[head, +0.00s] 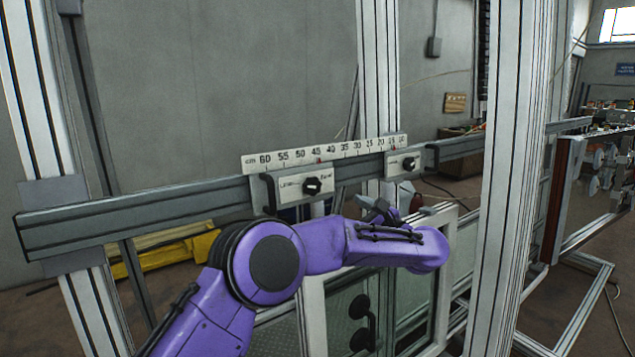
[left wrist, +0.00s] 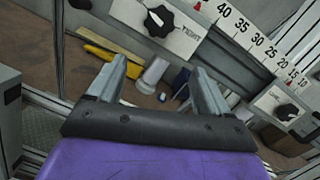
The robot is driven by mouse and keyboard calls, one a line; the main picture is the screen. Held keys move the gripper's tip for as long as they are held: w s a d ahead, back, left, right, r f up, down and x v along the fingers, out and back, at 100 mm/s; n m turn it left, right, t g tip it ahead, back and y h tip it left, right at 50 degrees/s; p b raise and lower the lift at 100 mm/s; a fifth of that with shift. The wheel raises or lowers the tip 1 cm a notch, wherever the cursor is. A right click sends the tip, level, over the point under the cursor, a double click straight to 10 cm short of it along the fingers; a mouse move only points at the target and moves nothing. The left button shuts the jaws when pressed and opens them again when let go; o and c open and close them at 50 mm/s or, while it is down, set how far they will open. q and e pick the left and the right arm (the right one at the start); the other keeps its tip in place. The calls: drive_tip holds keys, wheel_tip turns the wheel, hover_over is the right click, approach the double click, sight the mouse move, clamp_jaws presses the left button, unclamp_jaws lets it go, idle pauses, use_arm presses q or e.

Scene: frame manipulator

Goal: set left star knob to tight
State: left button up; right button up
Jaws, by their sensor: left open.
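The left star knob (head: 312,186) is black and sits on a pale label plate on the left carriage (head: 286,190) of the rail. It also shows in the left wrist view (left wrist: 158,20), at the top beyond my fingers. My left gripper (left wrist: 162,82) is open and empty, with its two grey fingers apart and short of the knob. In the head view the left gripper (head: 376,210) is small and partly hidden by my purple arm, right of and below the left knob. The second star knob (head: 409,164) is on the right carriage, and shows in the wrist view (left wrist: 286,112). My right gripper is out of view.
A white centimetre scale (head: 340,150) runs above the grey horizontal rail (head: 130,217). Aluminium posts stand at left, middle and right (head: 505,180). A framed panel with black handles (head: 362,322) is below the rail. A yellow object (head: 165,262) lies on the floor behind.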

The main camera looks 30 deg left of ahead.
sight(314, 186)
use_arm(q)
drive_tip(key=a+r+n+p, duration=0.1)
drive_tip(key=a+p, duration=0.1)
drive_tip(key=a, duration=0.1)
drive_tip(key=w+a+r+n+g+p, duration=0.1)
drive_tip(key=a+p, duration=0.1)
drive_tip(key=a, duration=0.1)
drive_tip(key=a+r+n+p, duration=0.1)
drive_tip(key=a+r+p, duration=0.1)
drive_tip(key=a, duration=0.1)
drive_tip(key=shift+w+a+g, duration=0.3)
drive_tip(key=shift+a+g, duration=0.05)
drive_tip(key=shift+g, duration=0.05)
drive_tip(key=shift+a+f, duration=0.15)
drive_tip(key=shift+a, duration=0.4)
drive_tip(key=shift+w+f, duration=0.1)
drive_tip(key=shift+w, duration=0.05)
drive_tip(key=shift+c, duration=0.5)
drive_tip(key=c, duration=0.9)
